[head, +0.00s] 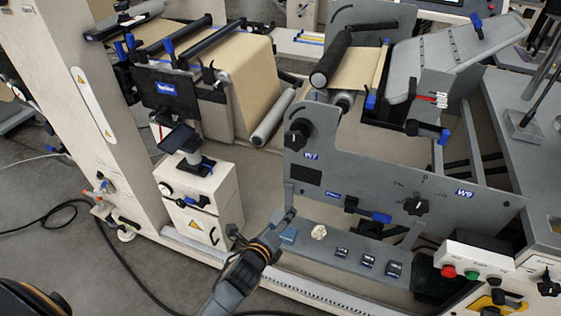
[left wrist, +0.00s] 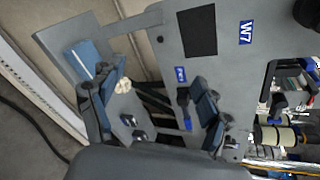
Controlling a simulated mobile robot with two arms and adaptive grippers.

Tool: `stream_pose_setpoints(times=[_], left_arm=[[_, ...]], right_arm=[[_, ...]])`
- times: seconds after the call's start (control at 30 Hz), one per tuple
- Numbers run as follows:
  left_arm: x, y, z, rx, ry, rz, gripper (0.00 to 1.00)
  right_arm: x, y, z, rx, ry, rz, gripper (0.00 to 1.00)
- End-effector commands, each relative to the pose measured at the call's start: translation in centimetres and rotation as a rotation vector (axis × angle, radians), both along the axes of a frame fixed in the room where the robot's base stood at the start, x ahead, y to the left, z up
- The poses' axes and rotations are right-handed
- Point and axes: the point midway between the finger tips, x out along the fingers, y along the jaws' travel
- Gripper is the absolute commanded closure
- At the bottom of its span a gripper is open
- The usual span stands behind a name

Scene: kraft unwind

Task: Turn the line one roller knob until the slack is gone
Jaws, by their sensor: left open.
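Black knobs sit on the grey side plate (head: 350,172) in the head view: one knob (head: 297,136) at its left edge above the W7 label, another knob (head: 416,205) lower right near the W9 label. I cannot tell which belongs to line one. A black roller (head: 335,58) with tan kraft web (head: 360,69) is above the plate. My left gripper (head: 263,224) is open and empty, low in front of the plate and below the left knob, apart from both knobs. Its spread fingers also show in the left wrist view (left wrist: 158,100).
A grey shelf (head: 325,258) with a blue block, a pale crumpled lump (head: 319,232) and several dark switches lies beside my left gripper. A button box (head: 475,268) stands at right. A white cabinet (head: 200,205) with a screen is at left. A cable crosses the floor.

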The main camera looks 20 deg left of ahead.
Motion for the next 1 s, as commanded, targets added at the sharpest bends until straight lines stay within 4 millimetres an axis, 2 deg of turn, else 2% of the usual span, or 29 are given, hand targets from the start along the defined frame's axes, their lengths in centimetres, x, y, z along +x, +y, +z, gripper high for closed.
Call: stream_pose_setpoints(times=[0.03, 0.1, 0.2, 0.33, 0.43, 0.57, 0.93, 1.0], left_arm=[[0.8, 0.0, 4.2, 0.087, -0.073, -0.025, 0.23], [1.3, 0.0, 8.8, 0.217, -0.16, -0.052, 0.23], [1.6, 0.1, 14.2, 0.371, -0.261, -0.068, 0.23], [1.4, 0.3, 18.4, 0.5, -0.338, -0.07, 0.23], [1.4, 0.4, 19.7, 0.543, -0.361, -0.068, 0.23], [2.0, 0.3, 19.8, 0.554, -0.365, -0.068, 0.23], [6.7, 0.2, 19.6, 0.549, -0.365, -0.068, 0.23], [7.7, 0.1, 19.9, 0.552, -0.364, -0.069, 0.23]], right_arm=[[0.0, -0.1, 0.6, -0.001, 0.0, 0.0, 0.58], [0.0, -0.1, 0.9, -0.002, 0.001, -0.001, 0.58], [0.0, -0.2, 1.2, -0.002, 0.001, -0.002, 0.58], [0.0, -0.2, 1.4, -0.002, 0.0, -0.002, 0.58], [0.0, -0.2, 1.5, -0.002, 0.0, -0.002, 0.58], [0.0, -0.2, 1.2, -0.002, 0.0, -0.002, 0.58], [0.0, -0.2, -0.2, -0.002, 0.0, -0.001, 0.58], [0.0, -0.1, 0.0, -0.002, -0.001, -0.001, 0.58]])
